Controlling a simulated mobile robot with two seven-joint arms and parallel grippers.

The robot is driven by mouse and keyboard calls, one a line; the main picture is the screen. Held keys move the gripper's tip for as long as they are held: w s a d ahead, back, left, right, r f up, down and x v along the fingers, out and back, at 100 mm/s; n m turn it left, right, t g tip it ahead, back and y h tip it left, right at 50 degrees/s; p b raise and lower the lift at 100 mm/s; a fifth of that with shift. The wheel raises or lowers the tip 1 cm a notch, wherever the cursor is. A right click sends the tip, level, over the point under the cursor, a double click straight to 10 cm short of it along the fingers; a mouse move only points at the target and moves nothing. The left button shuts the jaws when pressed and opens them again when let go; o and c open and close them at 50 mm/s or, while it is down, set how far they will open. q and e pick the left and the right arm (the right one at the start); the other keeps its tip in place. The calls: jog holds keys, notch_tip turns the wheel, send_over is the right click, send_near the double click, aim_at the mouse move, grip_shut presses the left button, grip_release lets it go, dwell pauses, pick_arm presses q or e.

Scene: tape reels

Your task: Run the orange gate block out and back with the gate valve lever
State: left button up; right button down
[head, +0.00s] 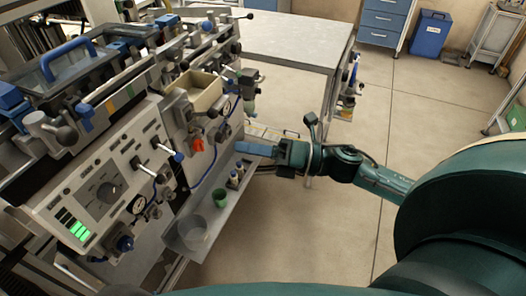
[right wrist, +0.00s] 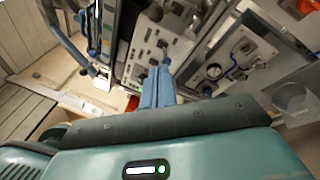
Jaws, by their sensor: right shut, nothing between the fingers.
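A small orange block (head: 197,145) shows on the front of the grey machine in the head view, below the beige tray. I cannot tell which lever is the gate valve lever; a lever with a blue tip (head: 170,152) and one with a dark knob (head: 141,164) stand out from the sloped panel left of the block. My right gripper (head: 240,148) is to the right of the block, apart from it, with blue fingers shut and empty, pointing left toward the machine. The shut fingers also show in the right wrist view (right wrist: 158,85). My left gripper is out of view.
A green cup (head: 220,197) and a clear container (head: 193,233) stand on the low ledge of the machine (head: 215,215). A beige tray (head: 200,92) juts out above. A grey table (head: 280,45) stands behind. The floor to the right is mostly clear.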

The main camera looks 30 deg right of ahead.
jog(key=shift+s+d+r, duration=0.2)
jog(key=shift+s+d, duration=0.25)
jog(key=shift+d, duration=0.1)
jog(key=shift+s+d+r, duration=0.2)
jog(key=shift+s+d, duration=0.25)
jog(key=shift+d, duration=0.1)
